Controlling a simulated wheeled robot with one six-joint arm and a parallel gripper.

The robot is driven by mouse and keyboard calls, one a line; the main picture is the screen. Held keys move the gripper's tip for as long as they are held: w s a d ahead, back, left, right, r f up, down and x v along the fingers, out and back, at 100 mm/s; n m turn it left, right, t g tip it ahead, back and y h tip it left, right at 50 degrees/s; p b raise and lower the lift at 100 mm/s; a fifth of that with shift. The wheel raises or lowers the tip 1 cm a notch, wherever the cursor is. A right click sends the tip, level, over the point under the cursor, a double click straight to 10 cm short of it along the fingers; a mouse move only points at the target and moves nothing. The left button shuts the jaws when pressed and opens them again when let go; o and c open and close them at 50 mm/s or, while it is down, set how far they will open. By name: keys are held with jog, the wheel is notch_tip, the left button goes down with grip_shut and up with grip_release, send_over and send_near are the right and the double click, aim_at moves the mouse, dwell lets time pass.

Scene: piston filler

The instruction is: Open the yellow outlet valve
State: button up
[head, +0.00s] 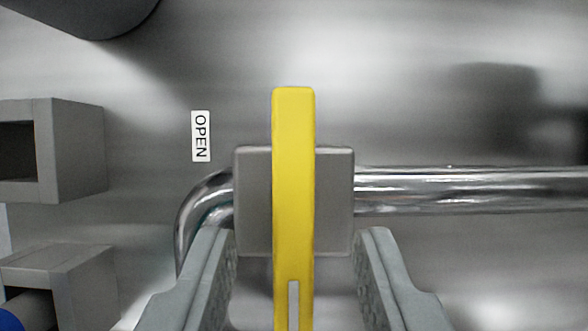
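The yellow valve handle (293,190) runs up and down the middle of the head view, in front of a grey valve block (335,200). Its lower end is cut off by the bottom edge of the picture. My gripper (297,245) is open, with one grey finger on each side of the handle. A gap shows between the handle and each finger, so neither visibly touches it. A white label reading "OPEN" (201,136) is on the panel left of the block, turned sideways.
A shiny pipe (470,190) runs right from the block, and a bent pipe (190,215) curves down on its left. Grey square brackets (75,150) stand at the left, the lower one near a blue-ended part (27,312). A dark rounded part (85,12) is at upper left. The metal panel (420,80) above is clear.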

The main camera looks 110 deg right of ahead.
aim_at(294, 214)
jog(key=shift+x, duration=1.3)
grip_shut()
